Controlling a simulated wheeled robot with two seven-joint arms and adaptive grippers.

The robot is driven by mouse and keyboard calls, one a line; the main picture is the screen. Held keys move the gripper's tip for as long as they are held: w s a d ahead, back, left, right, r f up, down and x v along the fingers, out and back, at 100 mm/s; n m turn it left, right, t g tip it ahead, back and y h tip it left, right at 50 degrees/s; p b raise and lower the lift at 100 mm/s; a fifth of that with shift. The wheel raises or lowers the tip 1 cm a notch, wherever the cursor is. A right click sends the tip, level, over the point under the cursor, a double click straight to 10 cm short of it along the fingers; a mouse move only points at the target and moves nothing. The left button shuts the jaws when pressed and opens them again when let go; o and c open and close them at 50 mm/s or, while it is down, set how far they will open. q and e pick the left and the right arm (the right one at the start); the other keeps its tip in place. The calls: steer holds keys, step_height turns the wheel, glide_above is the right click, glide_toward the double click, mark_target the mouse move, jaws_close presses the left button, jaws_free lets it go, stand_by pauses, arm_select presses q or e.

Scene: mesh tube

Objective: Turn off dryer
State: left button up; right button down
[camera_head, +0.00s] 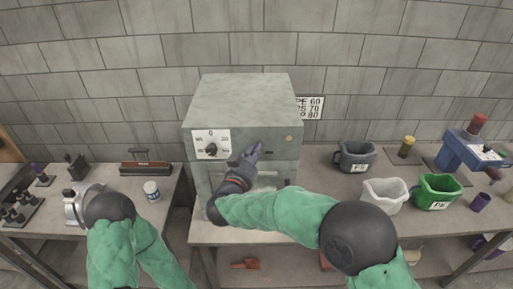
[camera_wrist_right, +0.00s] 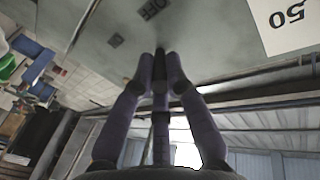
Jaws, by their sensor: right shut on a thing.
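The dryer (camera_head: 240,103) is a grey-green metal box standing on the middle table against the wall. A white dial plate with a black knob (camera_head: 211,150) is on its front at the left. My right gripper (camera_head: 253,148) is at the dryer's front, right of the dial.
A dark bin (camera_head: 355,157), a white bin (camera_head: 385,194) and a green bin (camera_head: 437,192) stand on the right table. A white jar (camera_head: 151,191) stands on the left table. A sign (camera_head: 311,107) hangs behind the dryer.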

steer(key=shift+a+f+m+g+h, duration=0.1)
steer(key=shift+a+m+g+h, duration=0.15)
steer(key=shift+m+h, duration=0.35)
steer(key=c, duration=1.3)
jaws_free()
steer(key=shift+w, duration=0.1)
steer(key=shift+o, duration=0.2)
steer(key=v, duration=1.2)
